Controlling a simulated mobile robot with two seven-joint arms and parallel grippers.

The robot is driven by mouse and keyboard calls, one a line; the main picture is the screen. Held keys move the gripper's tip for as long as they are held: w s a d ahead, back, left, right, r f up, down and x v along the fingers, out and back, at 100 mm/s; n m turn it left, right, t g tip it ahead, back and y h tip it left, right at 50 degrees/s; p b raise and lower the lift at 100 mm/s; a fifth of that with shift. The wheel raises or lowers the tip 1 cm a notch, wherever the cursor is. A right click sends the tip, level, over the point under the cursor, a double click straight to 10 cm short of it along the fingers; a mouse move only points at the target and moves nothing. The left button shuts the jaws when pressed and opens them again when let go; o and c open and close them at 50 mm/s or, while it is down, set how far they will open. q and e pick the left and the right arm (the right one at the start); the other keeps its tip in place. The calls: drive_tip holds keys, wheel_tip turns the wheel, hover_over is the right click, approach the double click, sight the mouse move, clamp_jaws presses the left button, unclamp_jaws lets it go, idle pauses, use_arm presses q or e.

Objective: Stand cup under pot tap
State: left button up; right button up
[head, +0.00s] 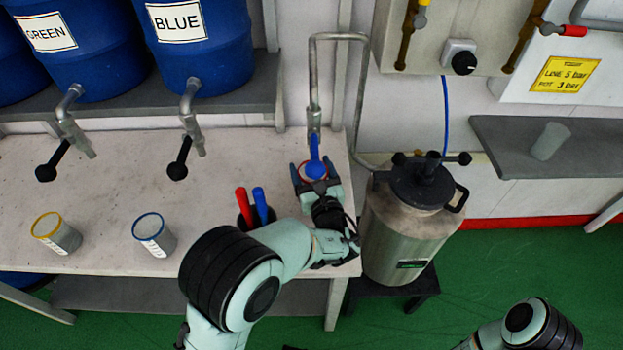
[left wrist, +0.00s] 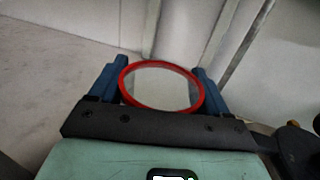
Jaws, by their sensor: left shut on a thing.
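The red-rimmed cup (head: 304,173) is between the fingers of my left gripper (head: 316,180), near the right end of the bench. In the left wrist view, the cup (left wrist: 162,88) shows its round open mouth between two blue fingers (left wrist: 161,92). The metal pot (head: 405,235) stands to the right on a dark stool. Its bent pipe comes down to the pot tap (head: 314,148) with a blue handle, which overlaps the cup's rim in the head view. The cup's base is hidden, so I cannot tell whether it touches the bench. My right gripper is out of view.
A dark holder with a red and a blue pen (head: 260,206) stands left of my left gripper. A yellow-rimmed cup (head: 57,234) and a blue-rimmed cup (head: 154,235) stand on the bench (head: 110,180). Blue barrels (head: 200,50) with taps are behind. A grey shelf (head: 500,150) holds another cup (head: 550,141).

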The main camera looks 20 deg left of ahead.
use_arm(q)
wheel_tip(320, 180, down, 3)
drive_tip(key=shift+f+b, duration=0.15)
drive_tip(key=shift+b, duration=0.35)
drive_tip(key=shift+f, duration=0.1)
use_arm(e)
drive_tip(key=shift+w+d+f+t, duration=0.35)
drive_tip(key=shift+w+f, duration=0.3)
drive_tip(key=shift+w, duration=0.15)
use_arm(q)
drive_tip(key=shift+f, duration=0.2)
drive_tip(key=o, duration=1)
drive_tip(key=shift+c, duration=0.2)
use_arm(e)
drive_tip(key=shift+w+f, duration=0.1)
use_arm(q)
drive_tip(key=shift+r, duration=0.1)
